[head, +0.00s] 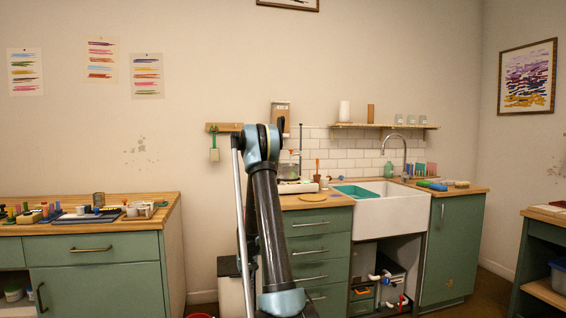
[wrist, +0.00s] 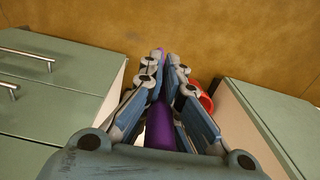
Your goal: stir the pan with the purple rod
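In the wrist view, my gripper (wrist: 166,62) has its two fingers closed around a purple rod (wrist: 160,122). The rod runs lengthwise between the fingers, and a little of its far end shows at the tips. The gripper hangs over the brown floor between two green cabinets, with nothing under the rod but floor. In the head view, my arm rises in the middle and hides the gripper and rod. A small white hot plate (head: 297,187) with a greyish-green vessel on it stands on the middle counter, partly behind the arm. I cannot tell whether this vessel is the pan.
A red round object (wrist: 206,99) is on the floor right of the fingers. A left counter (head: 172,205) holds jars and small blocks. A white sink (head: 385,215) stands right of the drawers (head: 322,243).

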